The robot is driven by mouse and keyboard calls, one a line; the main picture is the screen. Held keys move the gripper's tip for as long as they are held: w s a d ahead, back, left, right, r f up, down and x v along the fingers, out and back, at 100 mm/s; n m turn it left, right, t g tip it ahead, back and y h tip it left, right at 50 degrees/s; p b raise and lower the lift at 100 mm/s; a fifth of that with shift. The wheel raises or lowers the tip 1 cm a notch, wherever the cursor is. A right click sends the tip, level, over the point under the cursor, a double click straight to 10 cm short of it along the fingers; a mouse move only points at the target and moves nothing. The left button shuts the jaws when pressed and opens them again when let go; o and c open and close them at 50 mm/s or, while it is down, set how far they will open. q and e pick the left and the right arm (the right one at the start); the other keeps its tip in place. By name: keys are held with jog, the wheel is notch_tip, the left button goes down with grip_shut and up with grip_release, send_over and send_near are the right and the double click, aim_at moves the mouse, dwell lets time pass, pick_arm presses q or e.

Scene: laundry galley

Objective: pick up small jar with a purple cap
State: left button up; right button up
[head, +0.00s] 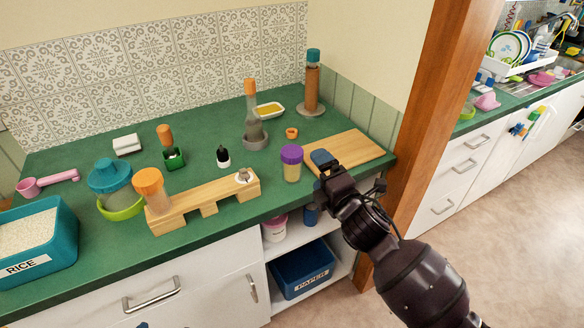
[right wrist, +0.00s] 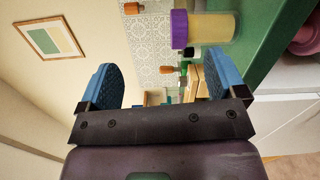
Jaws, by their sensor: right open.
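The small jar with a purple cap (head: 291,163) stands upright on the green counter, left of the wooden board, with pale yellowish contents. It also shows in the right wrist view (right wrist: 210,28), turned sideways, above the right fingers and not between them. My right gripper (head: 322,160) is open and empty, just right of the jar and apart from it, over the near left part of the board. Its two blue finger pads show spread in the right wrist view (right wrist: 160,85).
A wooden board (head: 355,153) lies right of the jar. A wooden rack (head: 208,203) with an orange-capped jar (head: 151,188) is to the left. The counter just left of the jar is clear.

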aim_at(297, 158)
jog(key=shift+w+a+f+n+b, duration=0.25)
jog(key=shift+w+a+n, duration=1.15)
jog(key=shift+n, duration=1.4)
jog(key=shift+w+a+f+n+b, duration=0.3)
jog(key=shift+w+a+n, duration=0.5)
jog(key=shift+w+n, duration=1.6)
jog(key=shift+w+a+f+n+b, duration=0.1)
jog(key=shift+w+a+f+n, duration=0.3)
jog(key=shift+w+a+n, duration=1.8)
jog(key=shift+s+d+n, duration=1)
jog(key=shift+d, duration=0.1)
jog(key=c, duration=1.2)
